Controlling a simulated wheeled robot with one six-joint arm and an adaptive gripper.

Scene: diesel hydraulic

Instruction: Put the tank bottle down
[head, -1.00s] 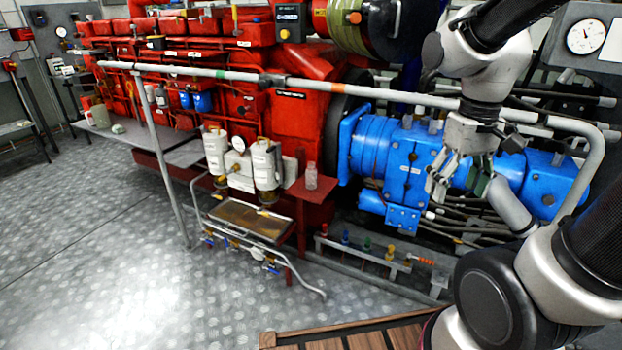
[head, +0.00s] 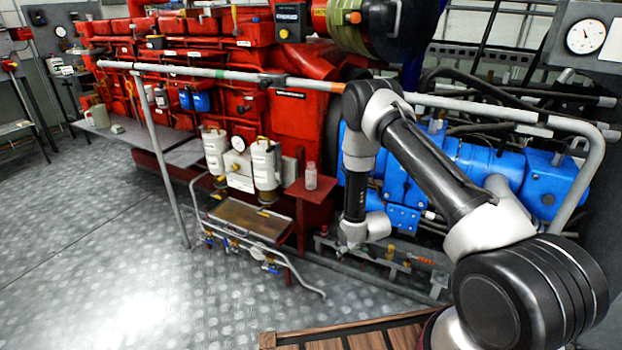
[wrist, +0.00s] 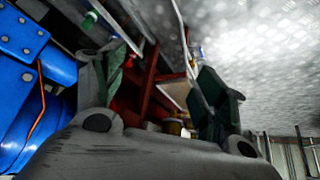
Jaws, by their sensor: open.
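A small clear bottle (head: 311,176), which looks like the tank bottle, stands upright on a small red stand (head: 318,191) left of my arm in the head view. I cannot make the bottle out in the wrist view. My gripper (wrist: 163,88) is open in the wrist view, with its two dark-padded fingers spread apart and nothing seen between them. In the head view my wrist hangs low to the right of the stand, and the fingers are hard to make out there.
A red engine (head: 300,120) and a blue pump unit (head: 480,165) stand behind. White filter canisters (head: 265,165) and a tray (head: 245,217) are left of the stand. A grey rail (head: 220,74) crosses above. The floor at left is clear.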

